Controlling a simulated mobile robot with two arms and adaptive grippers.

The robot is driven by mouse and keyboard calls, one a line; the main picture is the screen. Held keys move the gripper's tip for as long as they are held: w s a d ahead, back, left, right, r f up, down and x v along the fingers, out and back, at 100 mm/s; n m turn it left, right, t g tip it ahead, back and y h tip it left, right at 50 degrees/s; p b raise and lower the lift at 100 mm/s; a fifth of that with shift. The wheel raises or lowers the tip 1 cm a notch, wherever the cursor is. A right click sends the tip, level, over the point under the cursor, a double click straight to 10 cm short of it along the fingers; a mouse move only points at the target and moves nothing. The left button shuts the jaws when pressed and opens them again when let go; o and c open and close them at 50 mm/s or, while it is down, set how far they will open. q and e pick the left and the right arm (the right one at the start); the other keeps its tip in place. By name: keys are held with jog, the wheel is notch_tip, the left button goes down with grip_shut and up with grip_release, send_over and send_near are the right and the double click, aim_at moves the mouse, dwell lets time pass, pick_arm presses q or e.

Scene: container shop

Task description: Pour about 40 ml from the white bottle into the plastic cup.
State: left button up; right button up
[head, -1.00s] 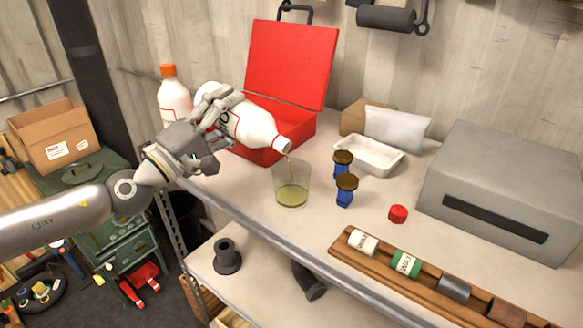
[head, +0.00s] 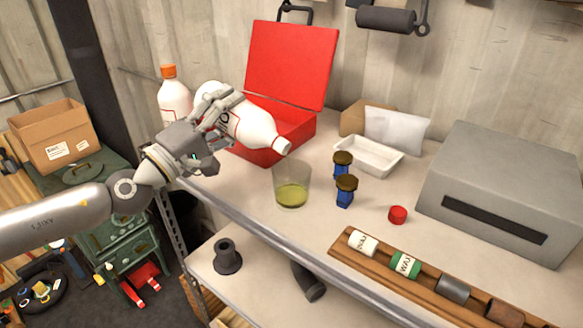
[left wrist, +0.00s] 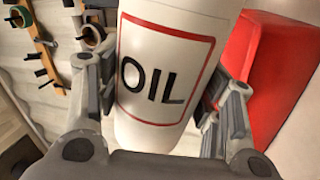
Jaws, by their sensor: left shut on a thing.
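My left gripper (head: 215,112) is shut on the white bottle (head: 257,129), holding it tilted with its neck down to the right. In the left wrist view the bottle's label reads OIL (left wrist: 160,75), between the two fingers (left wrist: 160,110). The bottle's mouth is above the rim of the clear plastic cup (head: 292,178). The cup stands upright on the bench with yellow-green liquid in its lower part. No stream shows between mouth and cup now. A red cap (head: 397,215) lies on the bench to the right. My right gripper is not in view.
Another white bottle with an orange cap (head: 174,98) stands behind my gripper. An open red toolbox (head: 268,150) is behind the held bottle. Two blue, brown-topped items (head: 345,190) stand just right of the cup. A white tray (head: 367,157), a grey box (head: 500,185) and a wooden rack (head: 385,276) lie further right.

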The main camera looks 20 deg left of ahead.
aim_at(229, 131)
pick_arm(q)
jog(key=shift+r, duration=0.1)
dwell(0.3)
jog(key=f+n+b, duration=0.2)
jog(key=b, duration=0.1)
jog(key=f+n+y+b, duration=0.1)
jog(key=f+b, duration=0.1)
jog(key=shift+a+t, duration=0.3)
jog(key=n+y, duration=0.1)
jog(key=n, duration=0.2)
jog(key=shift+w+r, duration=0.1)
jog(key=shift+w, duration=0.05)
jog(key=shift+d+r+n+p, duration=0.1)
jog(key=shift+r+n+p, duration=0.2)
jog(key=shift+r+n, duration=0.2)
jog(key=shift+s+d+r+n+y+p, duration=0.2)
jog(key=shift+s+r+n+y+p, duration=0.15)
jog(key=shift+n, duration=0.35)
jog(key=shift+w+f+t, duration=0.15)
jog(key=shift+t, duration=0.15)
